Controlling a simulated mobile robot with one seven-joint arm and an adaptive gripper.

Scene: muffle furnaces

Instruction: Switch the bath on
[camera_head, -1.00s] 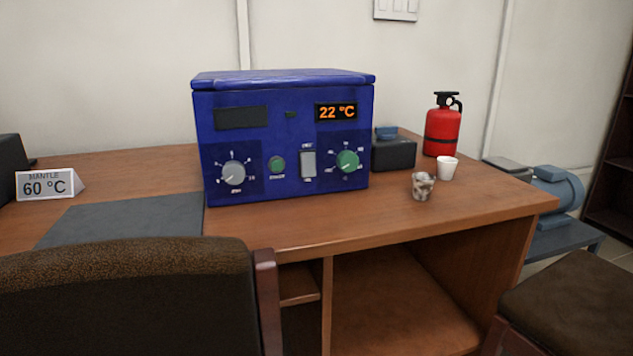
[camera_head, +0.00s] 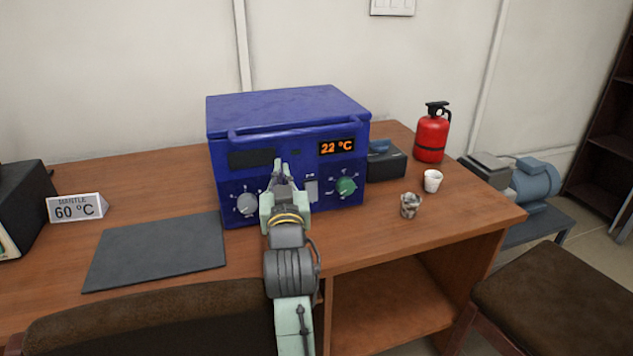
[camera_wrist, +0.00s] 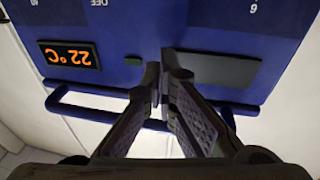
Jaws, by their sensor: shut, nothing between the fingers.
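The blue bath (camera_head: 285,105) stands on the wooden desk, its front panel facing me. Its lit display (camera_head: 336,147) reads 22 °C in orange. A grey dial (camera_head: 247,203) sits at the panel's left, a green dial (camera_head: 346,186) at its right, and a pale rocker switch (camera_head: 312,190) just left of the green dial. My gripper (camera_head: 281,165) is shut and empty in front of the panel's middle, covering the small round button seen earlier. The wrist view is upside down; there my gripper (camera_wrist: 163,75) points at the panel between the display (camera_wrist: 69,55) and a dark blank window (camera_wrist: 211,68).
A small black box (camera_head: 385,163), a red extinguisher (camera_head: 432,135), a white cup (camera_head: 433,181) and a patterned cup (camera_head: 410,205) stand right of the bath. A "MANTLE 60 °C" sign (camera_head: 76,208) and grey mat (camera_head: 155,250) lie left. Chairs (camera_head: 545,300) stand in front.

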